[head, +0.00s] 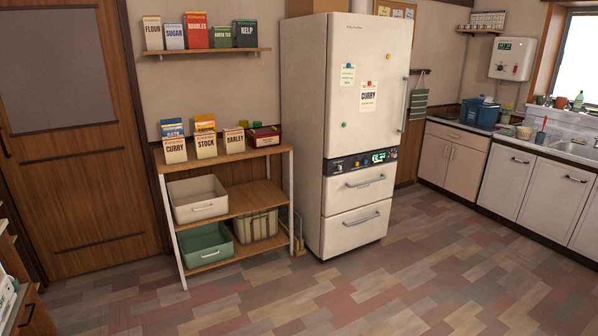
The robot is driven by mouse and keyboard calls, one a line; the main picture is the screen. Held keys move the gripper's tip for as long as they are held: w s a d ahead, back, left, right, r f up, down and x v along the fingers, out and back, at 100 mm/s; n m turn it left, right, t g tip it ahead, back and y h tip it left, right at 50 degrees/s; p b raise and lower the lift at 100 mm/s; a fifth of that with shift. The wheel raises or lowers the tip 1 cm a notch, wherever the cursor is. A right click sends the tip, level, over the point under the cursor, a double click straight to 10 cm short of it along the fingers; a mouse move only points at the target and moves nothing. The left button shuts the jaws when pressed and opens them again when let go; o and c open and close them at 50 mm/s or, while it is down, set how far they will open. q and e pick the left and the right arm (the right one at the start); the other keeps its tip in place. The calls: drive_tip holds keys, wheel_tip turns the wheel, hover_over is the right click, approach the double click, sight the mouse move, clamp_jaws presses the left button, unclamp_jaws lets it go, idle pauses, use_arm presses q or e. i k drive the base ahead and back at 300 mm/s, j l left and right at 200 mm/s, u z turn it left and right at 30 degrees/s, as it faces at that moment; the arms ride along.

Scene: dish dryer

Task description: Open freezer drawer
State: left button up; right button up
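A tall cream fridge-freezer (355,120) stands against the back wall, slightly right of the middle of the head view. Its large upper door is closed and has a vertical handle on the right edge. Below a dark control strip (361,161) are two drawers, an upper drawer (358,192) and a lower drawer (356,229). Each has a horizontal bar handle, and both look closed. No label shows which drawer is the freezer. Neither of my grippers is in view.
Open floor (400,285) lies in front of the fridge. A wooden shelf rack (258,196) with boxes and bins stands close on its left. Kitchen counter cabinets (507,181) run along the right. A wooden door (70,150) is at the left.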

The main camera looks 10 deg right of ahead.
sight(342, 192)
drive_tip(key=i+l+z, duration=0.2)
drive_tip(key=i+z, duration=0.15)
drive_tip(key=i, duration=0.65)
drive_tip(key=i+z, duration=0.35)
drive_tip(key=i, duration=0.6)
